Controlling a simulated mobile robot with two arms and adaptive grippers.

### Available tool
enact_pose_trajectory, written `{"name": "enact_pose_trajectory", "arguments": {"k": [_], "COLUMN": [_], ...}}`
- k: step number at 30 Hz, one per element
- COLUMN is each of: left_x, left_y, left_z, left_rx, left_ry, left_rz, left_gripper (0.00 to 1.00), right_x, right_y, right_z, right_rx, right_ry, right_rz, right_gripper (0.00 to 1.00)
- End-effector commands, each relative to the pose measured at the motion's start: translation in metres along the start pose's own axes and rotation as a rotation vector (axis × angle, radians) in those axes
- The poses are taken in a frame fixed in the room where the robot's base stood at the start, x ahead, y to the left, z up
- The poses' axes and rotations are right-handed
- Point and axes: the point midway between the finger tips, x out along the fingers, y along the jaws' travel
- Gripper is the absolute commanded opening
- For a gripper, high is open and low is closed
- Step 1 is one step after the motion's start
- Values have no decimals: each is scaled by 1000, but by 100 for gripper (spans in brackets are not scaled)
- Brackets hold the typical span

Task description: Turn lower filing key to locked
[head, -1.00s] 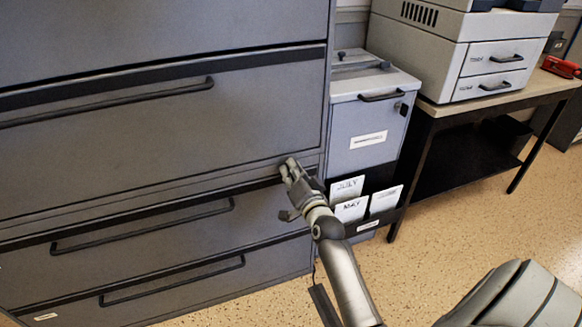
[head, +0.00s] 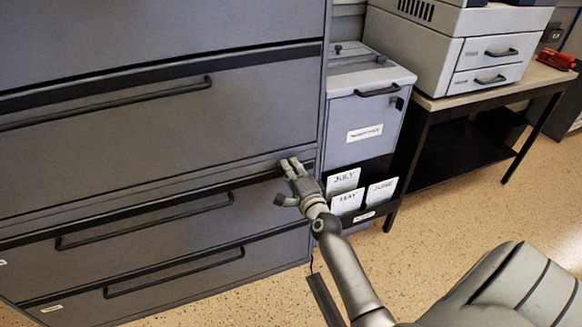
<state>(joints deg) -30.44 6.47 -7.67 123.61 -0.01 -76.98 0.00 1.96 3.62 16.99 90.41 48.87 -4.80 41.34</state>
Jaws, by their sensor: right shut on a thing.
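The grey filing cabinet (head: 120,132) fills the left of the head view, with its drawers closed. My right gripper (head: 290,166) is at the cabinet's right front edge, on the strip between the large drawer and the lower drawer (head: 150,222). Its fingertips are against the cabinet face. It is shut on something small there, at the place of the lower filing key. The key and its lock are hidden by the fingers, so I cannot tell the key's angle. My left gripper is not in view.
A smaller grey cabinet (head: 365,110) stands just right, with a rack of cards marked JULY and MAY (head: 345,200) low at its front. A printer (head: 480,60) sits on a dark-framed table (head: 435,102). Bar handles (head: 175,272) stick out from the drawers. The speckled floor is clear.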

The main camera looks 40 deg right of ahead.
Motion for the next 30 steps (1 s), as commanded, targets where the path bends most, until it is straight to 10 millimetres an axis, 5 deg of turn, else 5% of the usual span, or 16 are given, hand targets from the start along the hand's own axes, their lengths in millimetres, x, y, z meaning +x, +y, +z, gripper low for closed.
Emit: {"name": "enact_pose_trajectory", "arguments": {"k": [20, 21, 25, 30], "left_x": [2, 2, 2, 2], "left_y": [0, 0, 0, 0], "left_z": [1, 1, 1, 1], "left_rx": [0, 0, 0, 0], "left_ry": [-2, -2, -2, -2], "left_rz": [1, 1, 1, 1], "left_gripper": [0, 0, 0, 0], "right_x": [0, 0, 0, 0], "right_y": [1, 1, 1, 1], "right_z": [-1, -1, -1, 0], "right_rx": [66, 66, 65, 64], "right_ry": [2, 2, 2, 1], "right_rz": [-1, -1, -1, 0], "right_gripper": [0, 12, 28, 31]}}
